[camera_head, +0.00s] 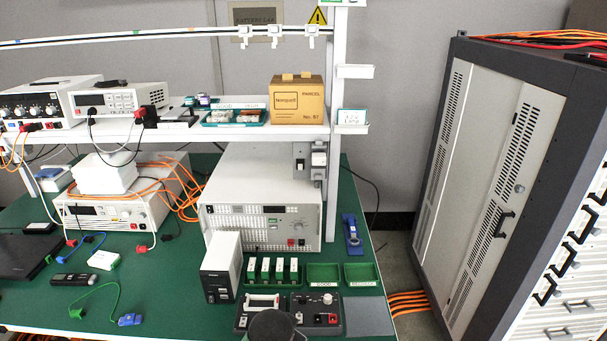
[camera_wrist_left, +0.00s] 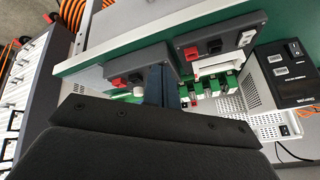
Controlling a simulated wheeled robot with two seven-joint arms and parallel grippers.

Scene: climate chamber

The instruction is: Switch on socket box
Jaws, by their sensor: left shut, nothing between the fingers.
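Two small grey switch or socket units (camera_head: 309,160) are fixed to the white post below the shelf, right of the large white instrument. They are the likeliest socket box, but their switch position is too small to read. In the left wrist view, my left gripper (camera_wrist_left: 161,86) is shut and empty. Its fingers point at the bench between two dark boxes with red and black terminals, a left one (camera_wrist_left: 153,63) and a right one (camera_wrist_left: 228,28). I cannot tell whether the fingers touch either. A dark rounded part, probably my left arm, shows at the bottom of the head view. My right gripper is out of view.
Dark terminal boxes (camera_head: 315,312), green card holders (camera_head: 273,273), a black-fronted power unit (camera_head: 220,267) and green bins (camera_head: 324,274) crowd the bench front. A large white instrument (camera_head: 262,205) stands behind. A grey cabinet (camera_head: 490,180) stands right, across a floor gap.

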